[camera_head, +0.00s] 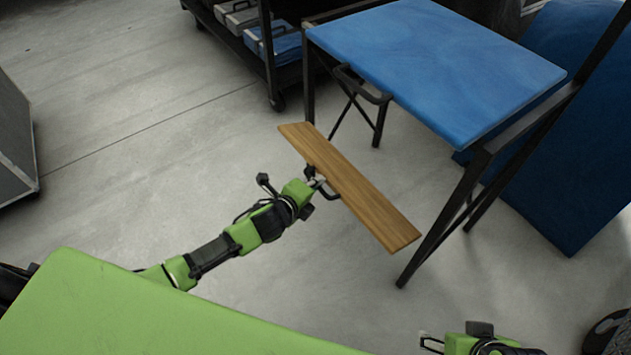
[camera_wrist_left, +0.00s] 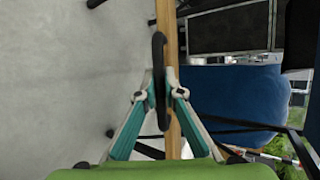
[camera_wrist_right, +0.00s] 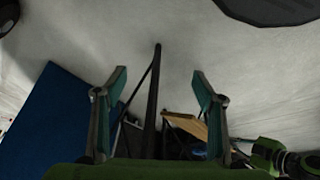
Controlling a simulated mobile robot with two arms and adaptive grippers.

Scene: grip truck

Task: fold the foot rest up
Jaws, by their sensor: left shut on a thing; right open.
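The foot rest is a long wooden board (camera_head: 352,188) beside the blue-topped table frame, low over the floor in the head view. A dark handle (camera_head: 327,190) sticks out from its near long edge. My left gripper (camera_head: 318,183) is at the middle of that edge. In the left wrist view its fingers (camera_wrist_left: 162,96) are closed around the dark handle (camera_wrist_left: 159,60), with the board (camera_wrist_left: 169,30) edge-on just behind. My right gripper (camera_head: 432,343) is at the bottom of the head view, open and empty. In the right wrist view the board's end (camera_wrist_right: 187,125) shows beyond its spread fingers (camera_wrist_right: 160,86).
The blue table top (camera_head: 435,65) stands above the board on dark metal legs. Another blue panel (camera_head: 570,170) leans at the right. A dark shelf cart (camera_head: 268,60) with cases stands at the back. A grey box (camera_head: 15,140) is at the left edge.

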